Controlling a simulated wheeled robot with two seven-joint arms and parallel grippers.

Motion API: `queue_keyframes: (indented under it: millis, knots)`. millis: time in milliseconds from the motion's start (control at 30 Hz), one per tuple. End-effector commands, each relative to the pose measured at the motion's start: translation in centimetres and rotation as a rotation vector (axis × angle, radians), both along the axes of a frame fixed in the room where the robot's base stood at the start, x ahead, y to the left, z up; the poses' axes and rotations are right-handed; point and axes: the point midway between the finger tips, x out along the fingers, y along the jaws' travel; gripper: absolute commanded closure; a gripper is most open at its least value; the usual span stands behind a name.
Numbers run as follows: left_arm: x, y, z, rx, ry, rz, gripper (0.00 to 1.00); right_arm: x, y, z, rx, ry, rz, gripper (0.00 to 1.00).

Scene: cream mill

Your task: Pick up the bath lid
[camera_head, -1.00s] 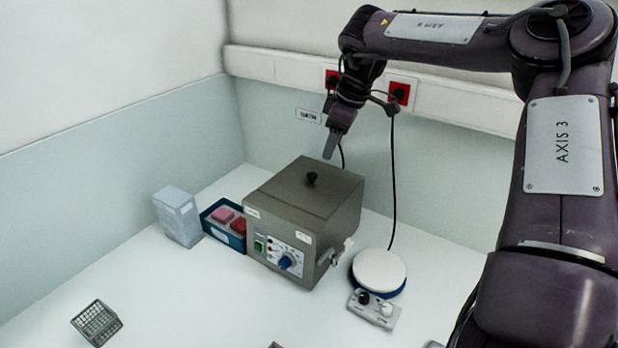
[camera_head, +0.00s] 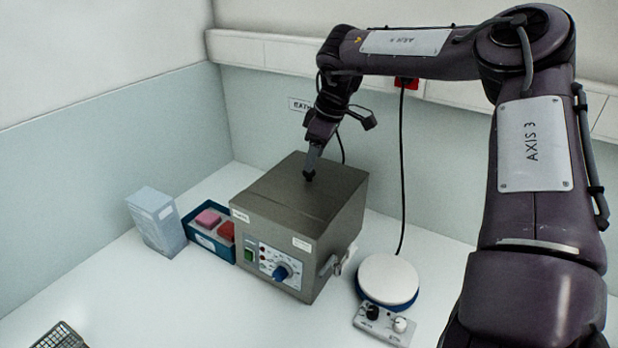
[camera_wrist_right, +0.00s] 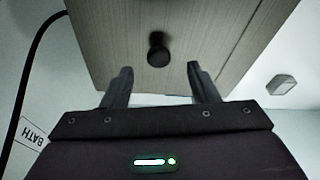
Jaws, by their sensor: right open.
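The bath (camera_head: 290,240) is a grey-brown metal box with a dial front, on the white bench in the head view. Its flat bath lid (camera_head: 275,190) closes the top and has a small black knob in the middle. My right gripper (camera_head: 309,173) is over the lid at the knob. In the right wrist view my right gripper (camera_wrist_right: 158,80) is open, with one finger on each side of the knob (camera_wrist_right: 158,50). The knob appears slightly beyond the fingertips, and I cannot tell whether they touch anything. My left gripper is not in view.
A blue tray (camera_head: 190,232) with pink and red blocks and a pale box (camera_head: 156,222) stand left of the bath. A round white-topped plate (camera_head: 388,279) with a control box is at the right. A wire basket (camera_head: 60,338) is at the front left.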

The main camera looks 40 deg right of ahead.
Motion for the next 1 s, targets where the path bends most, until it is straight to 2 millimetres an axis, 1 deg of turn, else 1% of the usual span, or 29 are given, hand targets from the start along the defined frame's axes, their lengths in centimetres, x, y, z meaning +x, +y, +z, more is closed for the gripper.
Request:
queue_keyframes:
  millis: [33,133,200,300,567,900,1000]
  knots:
    - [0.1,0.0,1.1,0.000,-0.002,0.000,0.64,0.1,0.1,-0.4,0.001,0.006,0.000,0.46]
    - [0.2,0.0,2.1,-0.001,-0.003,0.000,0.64,0.6,0.2,-1.7,0.002,0.006,-0.001,0.46]
    - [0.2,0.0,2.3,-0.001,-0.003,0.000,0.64,0.8,0.3,-2.8,0.001,0.005,0.001,0.46]
    - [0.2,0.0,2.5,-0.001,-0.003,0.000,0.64,1.0,0.4,-3.6,-0.001,0.003,0.000,0.46]
    - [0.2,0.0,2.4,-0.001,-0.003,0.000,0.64,1.1,0.4,-4.0,0.000,0.001,0.000,0.46]
    - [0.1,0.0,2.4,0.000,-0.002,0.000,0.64,1.1,0.4,-4.0,0.000,0.001,0.000,0.91]
    - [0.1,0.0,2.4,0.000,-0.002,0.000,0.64,1.2,0.4,-3.9,-0.001,-0.001,0.001,0.92]
